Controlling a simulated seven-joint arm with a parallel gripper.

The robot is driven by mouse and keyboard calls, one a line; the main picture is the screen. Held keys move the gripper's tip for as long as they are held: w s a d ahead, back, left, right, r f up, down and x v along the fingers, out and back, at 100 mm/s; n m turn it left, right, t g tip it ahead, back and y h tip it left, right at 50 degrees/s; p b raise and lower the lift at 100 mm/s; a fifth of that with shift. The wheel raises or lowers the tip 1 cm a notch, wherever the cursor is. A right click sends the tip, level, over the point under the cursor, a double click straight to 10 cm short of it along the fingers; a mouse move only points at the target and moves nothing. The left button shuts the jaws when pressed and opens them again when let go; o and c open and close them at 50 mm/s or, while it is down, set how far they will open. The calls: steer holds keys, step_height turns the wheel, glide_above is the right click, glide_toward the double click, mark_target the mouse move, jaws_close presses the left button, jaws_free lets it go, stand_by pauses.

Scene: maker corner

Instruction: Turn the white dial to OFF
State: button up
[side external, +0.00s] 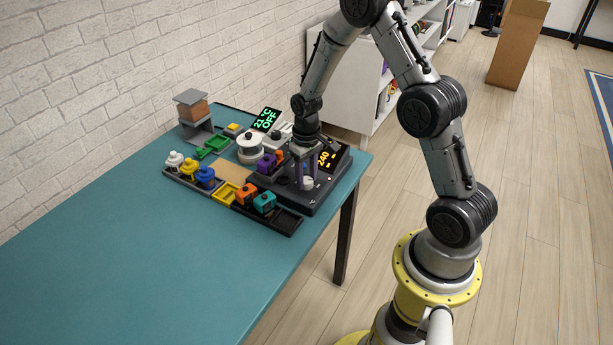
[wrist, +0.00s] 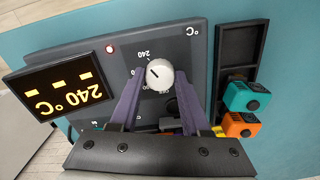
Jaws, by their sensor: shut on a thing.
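The white dial (wrist: 160,74) sits on the dark control panel (wrist: 190,45), with a short black mark on its face. In the wrist view the mark points up and left, toward printed numbers that include 240. My gripper (wrist: 160,82) has one purple-grey finger on each side of the dial and is shut on it. In the side view the white dial (side external: 308,183) shows low between the fingers of my gripper (side external: 307,178). The panel's display (wrist: 60,88) reads 240 °C in yellow. An OFF mark on the dial scale is not legible.
A second display (side external: 266,120) reads 21 °C OFF in green, behind a white round device (side external: 250,147). Black trays with orange (side external: 246,193) and teal (side external: 264,202) blocks stand beside the panel. White, yellow and blue pieces stand further left. The near table is clear.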

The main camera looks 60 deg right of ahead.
jaws_close()
